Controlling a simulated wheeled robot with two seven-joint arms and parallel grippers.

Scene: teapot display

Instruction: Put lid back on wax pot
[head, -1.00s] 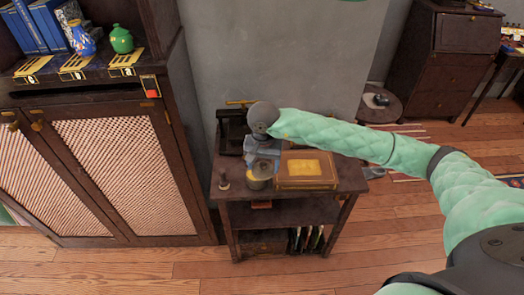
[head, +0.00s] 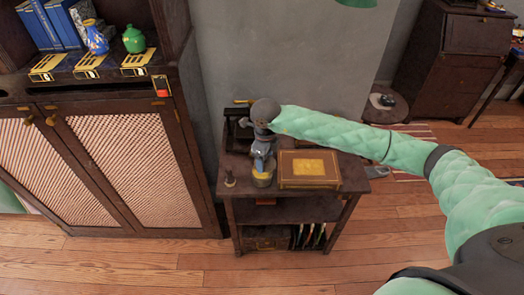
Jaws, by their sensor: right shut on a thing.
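My right arm reaches in from the right, and its gripper (head: 263,165) points down over the small side table (head: 322,191). The gripper is at the top of a small pot with a yellowish band (head: 262,179), which I take for the wax pot. It stands near the table's front edge. The fingers look close together at the pot's top. What they hold, likely the lid, is hidden by the gripper and too small to tell. I cannot tell whether the lid sits on the pot or just above it. My left gripper is not in view.
A brown box with a yellow panel (head: 310,168) lies right of the pot. A small stamp-like object (head: 230,178) stands to its left. A dark stand (head: 236,132) is behind. A cabinet (head: 120,165) with vases above is at the left.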

